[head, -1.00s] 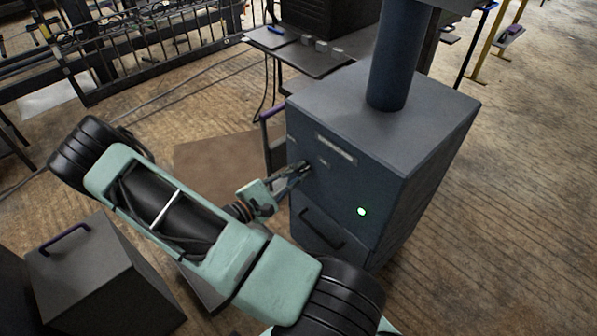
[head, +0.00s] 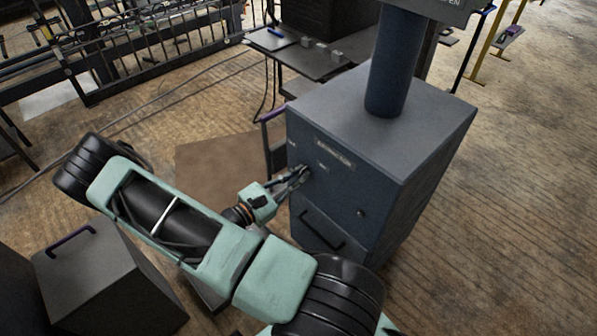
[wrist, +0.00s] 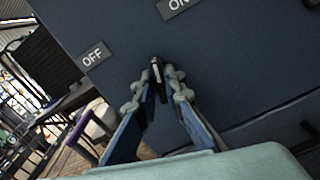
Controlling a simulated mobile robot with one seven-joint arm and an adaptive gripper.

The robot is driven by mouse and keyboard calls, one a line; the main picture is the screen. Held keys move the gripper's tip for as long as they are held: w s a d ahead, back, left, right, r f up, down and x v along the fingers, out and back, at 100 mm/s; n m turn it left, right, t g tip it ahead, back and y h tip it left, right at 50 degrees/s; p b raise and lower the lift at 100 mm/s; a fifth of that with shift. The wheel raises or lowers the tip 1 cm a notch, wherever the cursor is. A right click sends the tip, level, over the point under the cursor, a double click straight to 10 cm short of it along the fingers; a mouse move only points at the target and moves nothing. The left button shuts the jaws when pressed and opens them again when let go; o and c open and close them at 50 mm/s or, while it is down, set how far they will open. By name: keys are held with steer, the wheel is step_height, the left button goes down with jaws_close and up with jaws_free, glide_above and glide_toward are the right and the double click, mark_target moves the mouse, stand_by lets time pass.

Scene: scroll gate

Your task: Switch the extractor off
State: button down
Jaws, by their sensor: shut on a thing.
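The extractor (head: 345,160) is a dark blue-grey box with a round duct (head: 398,60) rising from its top. My gripper (head: 303,175) is at its front face, below the label plate. In the wrist view my gripper (wrist: 160,84) is shut on a small dark switch lever (wrist: 157,68) with a pale edge. An OFF label (wrist: 93,55) is to the lever's upper left, and an ON label (wrist: 178,6) is above it to the right. The round lamp (head: 361,212) on the front face is dark. The lever's base is partly hidden by my fingers.
A black handle (head: 322,230) is on the extractor's lower front. A dark table (head: 310,62) is behind the extractor. Wooden floor is open to the right.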

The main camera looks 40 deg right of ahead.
steer(key=n+p, duration=0.2)
steer(key=n, duration=0.3)
steer(key=shift+w+n, duration=0.1)
steer(key=shift+n, duration=0.3)
steer(key=n+p, duration=0.1)
steer(key=n, duration=0.4)
steer(key=shift+f+n, duration=0.1)
steer(key=shift+n, duration=0.2)
steer(key=c, duration=2)
jaws_free()
steer(key=shift+a, duration=0.1)
steer(key=a, duration=1.2)
steer(key=shift+s, duration=0.4)
